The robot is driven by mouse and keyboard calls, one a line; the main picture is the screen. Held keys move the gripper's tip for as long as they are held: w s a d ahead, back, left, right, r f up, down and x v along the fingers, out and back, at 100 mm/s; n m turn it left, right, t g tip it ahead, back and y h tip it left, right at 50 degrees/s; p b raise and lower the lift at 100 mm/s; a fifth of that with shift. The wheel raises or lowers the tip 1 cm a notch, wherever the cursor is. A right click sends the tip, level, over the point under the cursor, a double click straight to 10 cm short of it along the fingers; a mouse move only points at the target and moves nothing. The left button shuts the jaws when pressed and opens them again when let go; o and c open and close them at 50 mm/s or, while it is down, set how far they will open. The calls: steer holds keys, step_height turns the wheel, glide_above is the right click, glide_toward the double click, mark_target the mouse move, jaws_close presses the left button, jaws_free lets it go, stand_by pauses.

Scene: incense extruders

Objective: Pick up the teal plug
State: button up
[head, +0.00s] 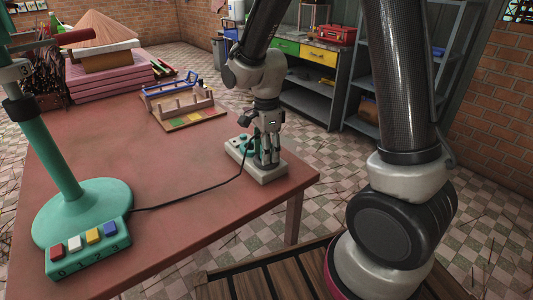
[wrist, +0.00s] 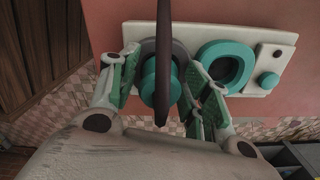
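The teal plug (wrist: 160,82) stands in a dark grey ring socket on the white socket board (wrist: 205,27) in the wrist view. A dark cable (wrist: 163,40) crosses in front of it and hides its middle. My gripper (wrist: 160,85) is open, with one green-padded finger on each side of the plug and a gap visible on both sides. In the head view my gripper (head: 267,160) points down over the board (head: 270,178), and its fingers mostly hide the plug. A teal ring socket (wrist: 226,66) beside the plug is empty.
A small teal knob (wrist: 268,81) sits at the board's right end. The black cable (head: 190,203) runs over the red table (head: 140,150) to the teal stand (head: 85,215). A button box (head: 88,248) and a wooden rack (head: 183,106) also stand there.

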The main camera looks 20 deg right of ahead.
steer(key=c, duration=0.7)
